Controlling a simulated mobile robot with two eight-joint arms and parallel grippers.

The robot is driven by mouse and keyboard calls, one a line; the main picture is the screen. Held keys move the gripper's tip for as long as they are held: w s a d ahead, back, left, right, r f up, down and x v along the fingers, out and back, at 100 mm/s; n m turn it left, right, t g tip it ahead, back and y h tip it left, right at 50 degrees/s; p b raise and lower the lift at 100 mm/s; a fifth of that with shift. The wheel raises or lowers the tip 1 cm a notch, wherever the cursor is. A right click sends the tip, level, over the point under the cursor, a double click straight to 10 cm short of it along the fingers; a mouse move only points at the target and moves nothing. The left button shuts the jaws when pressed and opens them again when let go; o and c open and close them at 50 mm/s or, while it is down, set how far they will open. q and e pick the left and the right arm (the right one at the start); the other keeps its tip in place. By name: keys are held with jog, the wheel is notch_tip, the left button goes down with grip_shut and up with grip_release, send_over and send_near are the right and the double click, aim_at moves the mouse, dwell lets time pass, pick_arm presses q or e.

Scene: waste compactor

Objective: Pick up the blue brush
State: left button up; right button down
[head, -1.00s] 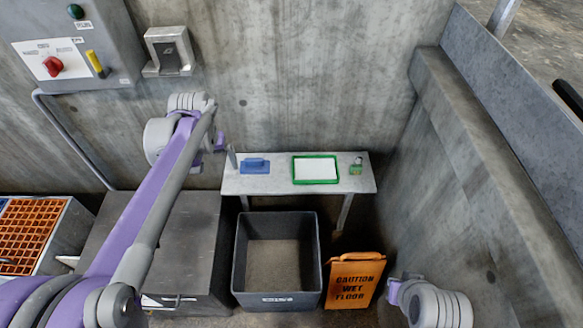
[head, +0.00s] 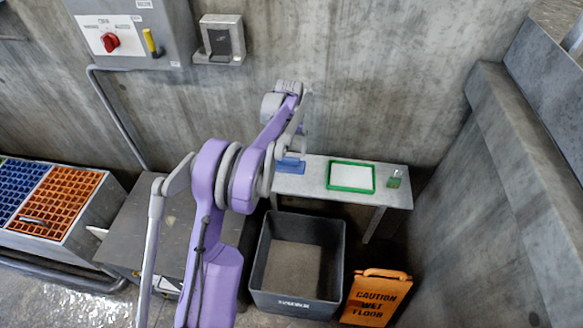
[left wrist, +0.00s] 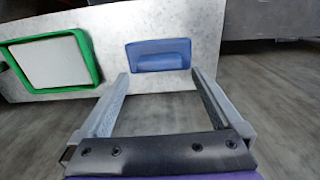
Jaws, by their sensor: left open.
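The blue brush (head: 289,166) lies on the left end of a small grey table (head: 318,187). In the left wrist view the blue brush (left wrist: 158,56) lies flat, its raised handle toward me. My left gripper (left wrist: 159,75) is open and empty, its two fingers spread at either side of the brush's width. The brush lies just beyond the fingertips in that view, with no contact visible. In the head view my left gripper (head: 297,143) is over the table's left end and partly covers the brush. My right gripper is not in view.
A green-framed white board (head: 351,177) lies right of the brush, with a small green item (head: 394,179) further right. A grey bin (head: 295,301) and an orange wet-floor sign (head: 376,298) stand in front. A concrete wall (head: 400,80) rises behind the table.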

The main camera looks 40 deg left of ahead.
aim_at(290, 158)
pick_arm(q)
notch_tip(290, 158, down, 5)
jog(key=shift+d+f, duration=0.1)
jog(key=shift+f, duration=0.05)
jog(key=c, duration=1.4)
notch_tip(290, 158, up, 10)
jog(key=shift+r, duration=0.1)
jog(key=o, duration=1)
jog(key=c, duration=0.5)
jog(key=shift+s, duration=0.1)
